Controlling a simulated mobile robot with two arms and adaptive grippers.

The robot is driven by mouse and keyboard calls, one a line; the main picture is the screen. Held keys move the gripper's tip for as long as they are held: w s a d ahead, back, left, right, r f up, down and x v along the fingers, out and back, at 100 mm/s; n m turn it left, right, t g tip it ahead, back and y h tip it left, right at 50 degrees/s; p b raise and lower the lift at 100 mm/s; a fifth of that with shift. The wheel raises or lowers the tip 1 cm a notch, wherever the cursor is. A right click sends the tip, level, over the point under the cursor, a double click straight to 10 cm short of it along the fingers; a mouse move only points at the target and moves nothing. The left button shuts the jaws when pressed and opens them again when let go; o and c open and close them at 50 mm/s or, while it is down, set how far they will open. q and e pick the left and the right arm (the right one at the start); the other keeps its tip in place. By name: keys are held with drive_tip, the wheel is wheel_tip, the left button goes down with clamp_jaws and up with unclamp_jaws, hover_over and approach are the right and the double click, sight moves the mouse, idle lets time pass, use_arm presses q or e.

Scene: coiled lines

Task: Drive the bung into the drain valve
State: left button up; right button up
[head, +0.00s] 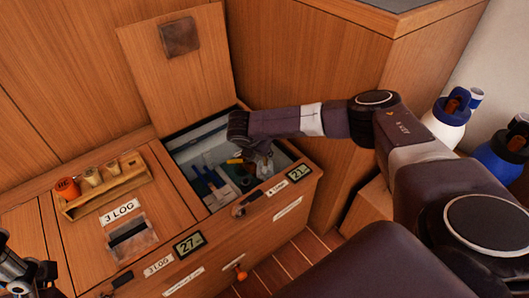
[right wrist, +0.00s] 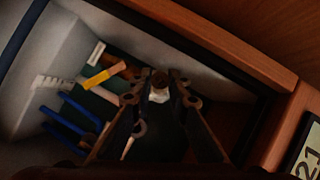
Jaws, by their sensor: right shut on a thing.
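My right gripper (head: 258,160) reaches down into the open locker bin (head: 205,130) in the head view. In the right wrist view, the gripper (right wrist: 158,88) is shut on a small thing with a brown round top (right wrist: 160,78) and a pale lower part. I cannot tell whether it is the bung, or whether it touches anything below. I cannot make out the drain valve for certain. Plug-like pieces, one orange (head: 67,188) and two tan (head: 92,176), stand in a wooden rack (head: 105,194). My left gripper (head: 25,275) is cut off at the lower left, its jaws unclear.
Several tools lie in the bin, including a yellow-handled one (right wrist: 103,76) and a blue one (right wrist: 72,122). The bin's wooden rim (right wrist: 262,68) is close to my right gripper. The raised lid (head: 180,75) stands behind. Bottles (head: 447,115) stand at right.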

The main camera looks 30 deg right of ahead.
drive_tip(key=shift+f+b, duration=0.3)
drive_tip(key=shift+f, duration=1.1)
drive_tip(key=o, duration=1.2)
drive_tip(key=shift+o, duration=0.2)
